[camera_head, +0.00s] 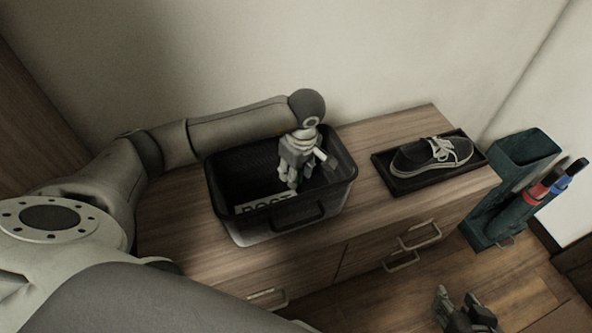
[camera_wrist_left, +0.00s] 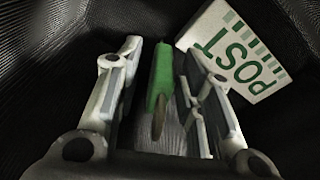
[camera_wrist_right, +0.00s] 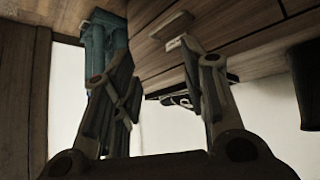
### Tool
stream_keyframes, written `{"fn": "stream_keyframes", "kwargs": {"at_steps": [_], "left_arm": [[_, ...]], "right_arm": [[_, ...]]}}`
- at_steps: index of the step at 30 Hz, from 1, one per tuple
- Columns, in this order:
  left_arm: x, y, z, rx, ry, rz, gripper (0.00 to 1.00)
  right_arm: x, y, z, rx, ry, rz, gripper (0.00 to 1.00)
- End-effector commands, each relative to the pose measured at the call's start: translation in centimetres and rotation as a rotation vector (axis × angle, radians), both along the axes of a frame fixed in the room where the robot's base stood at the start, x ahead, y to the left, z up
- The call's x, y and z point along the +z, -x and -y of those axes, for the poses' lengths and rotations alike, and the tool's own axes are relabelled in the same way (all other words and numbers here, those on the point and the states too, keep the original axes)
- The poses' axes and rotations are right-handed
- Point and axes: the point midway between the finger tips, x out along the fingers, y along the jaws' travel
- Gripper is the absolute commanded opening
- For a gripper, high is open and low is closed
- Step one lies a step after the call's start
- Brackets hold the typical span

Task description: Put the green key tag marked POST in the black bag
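The black bag (camera_head: 340,178), an open-topped bin-like container with a front handle, stands on the wooden cabinet. My left gripper (camera_head: 293,178) reaches down inside it. In the left wrist view a narrow green tag (camera_wrist_left: 160,80) with a brownish end lies between the fingers of the left gripper (camera_wrist_left: 162,65). Gaps show on both sides of it, so the gripper looks open. Its marking is not readable. A white card with green POST lettering (camera_wrist_left: 232,52) is inside the bag; it also shows in the head view (camera_head: 262,204). My right gripper (camera_head: 468,318) is open and empty.
A dark shoe with white laces (camera_head: 432,155) sits on a black tray (camera_head: 400,186) right of the bag. A teal stand (camera_head: 522,151) with red and blue umbrella-like items (camera_head: 545,186) stands on the floor. Drawer handles (camera_head: 418,234) protrude from the cabinet front (camera_head: 365,250).

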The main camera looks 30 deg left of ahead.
Motion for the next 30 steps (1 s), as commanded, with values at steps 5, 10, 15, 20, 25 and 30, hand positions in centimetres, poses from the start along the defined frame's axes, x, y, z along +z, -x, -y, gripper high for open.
{"fn": "stream_keyframes", "kwargs": {"at_steps": [5,10,15,20,25,30], "left_arm": [[0.0,0.0,0.0,0.0,0.0,0.0,0.35],[0.8,-0.1,0.0,0.0,0.001,0.002,0.35],[3.4,0.0,0.3,0.0,0.0,0.003,0.35],[6.5,0.1,0.7,-0.001,0.001,0.006,0.35],[9.7,0.3,1.1,0.0,0.0,0.004,0.35],[11.6,0.4,1.3,0.0,0.0,0.002,0.35]], "right_arm": [[0.0,0.1,0.0,0.0,0.001,-0.004,0.4],[-0.6,1.1,0.5,-0.007,0.016,-0.065,0.4],[-1.6,3.9,1.4,-0.018,0.044,-0.203,0.4],[-2.4,7.1,2.3,-0.029,0.074,-0.35,0.4],[-2.2,8.5,2.7,-0.033,0.086,-0.41,0.4],[-1.9,8.4,2.7,-0.033,0.086,-0.409,0.4]]}}
